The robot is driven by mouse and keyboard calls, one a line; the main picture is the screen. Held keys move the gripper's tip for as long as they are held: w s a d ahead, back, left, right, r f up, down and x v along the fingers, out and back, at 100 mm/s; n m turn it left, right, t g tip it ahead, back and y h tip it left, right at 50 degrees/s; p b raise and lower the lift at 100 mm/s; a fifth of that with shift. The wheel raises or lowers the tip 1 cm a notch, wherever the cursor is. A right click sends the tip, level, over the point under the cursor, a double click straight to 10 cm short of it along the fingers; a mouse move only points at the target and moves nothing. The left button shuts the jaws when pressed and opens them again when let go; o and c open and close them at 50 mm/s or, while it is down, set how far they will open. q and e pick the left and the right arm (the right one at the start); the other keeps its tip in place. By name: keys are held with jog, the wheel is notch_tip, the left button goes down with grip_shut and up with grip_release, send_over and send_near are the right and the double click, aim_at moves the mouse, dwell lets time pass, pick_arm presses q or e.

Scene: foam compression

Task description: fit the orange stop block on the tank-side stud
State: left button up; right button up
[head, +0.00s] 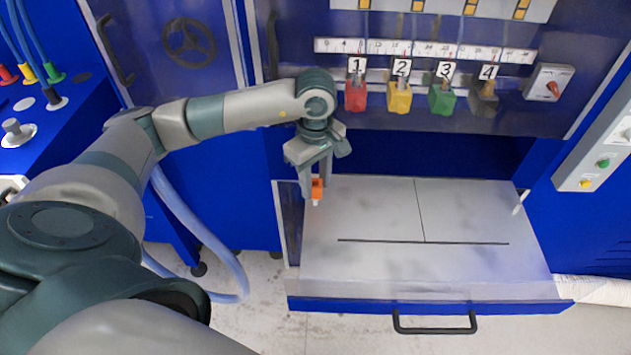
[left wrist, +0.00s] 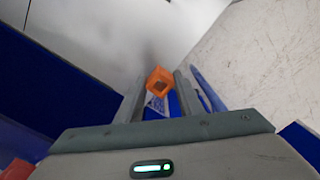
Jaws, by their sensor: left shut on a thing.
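The orange stop block (head: 317,188) is small and sits between the fingertips of my left gripper (head: 316,192), which is shut on it. In the left wrist view the block (left wrist: 159,79) shows at the tips of the left gripper's fingers (left wrist: 160,88), with a dark opening in one face. In the head view the gripper points down over the left end of the pale drawer top. A small white piece shows just under the block; I cannot tell whether it touches. I cannot pick out the tank-side stud for certain. My right gripper is not in view.
The grey-white drawer top (head: 460,210) is mostly clear, with a dark slot and a thin white peg (head: 520,202) at its right. Behind it hang numbered red (head: 355,97), yellow (head: 399,100), green (head: 441,101) and dark (head: 484,102) blocks below a scale.

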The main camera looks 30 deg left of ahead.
aim_at(316, 191)
pick_arm(q)
jog(key=shift+b, duration=0.45)
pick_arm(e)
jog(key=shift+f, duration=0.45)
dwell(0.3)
